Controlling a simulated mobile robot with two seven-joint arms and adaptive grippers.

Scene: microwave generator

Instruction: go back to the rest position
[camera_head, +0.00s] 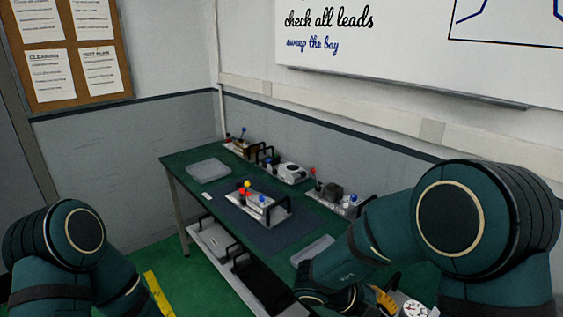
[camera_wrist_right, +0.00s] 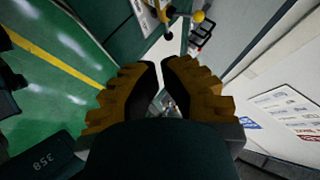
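My right arm reaches in from the right in the head view, over the near right end of the green bench (camera_head: 185,180). Part of my right gripper (camera_head: 384,300) shows as a yellow finger at the bottom edge. In the right wrist view the two yellow and black fingers of my right gripper (camera_wrist_right: 163,63) stand close, with a narrow gap between the tips. I see nothing held in it. My left arm shows at the lower left of the head view, but its gripper is out of view.
On the bench, a device with coloured knobs (camera_head: 258,207) sits on a dark mat (camera_head: 255,236). Several other devices stand along the back. A grey tray (camera_head: 208,170) lies far left. A round white dial (camera_head: 414,309) is near my right gripper. Green floor is free left of the bench.

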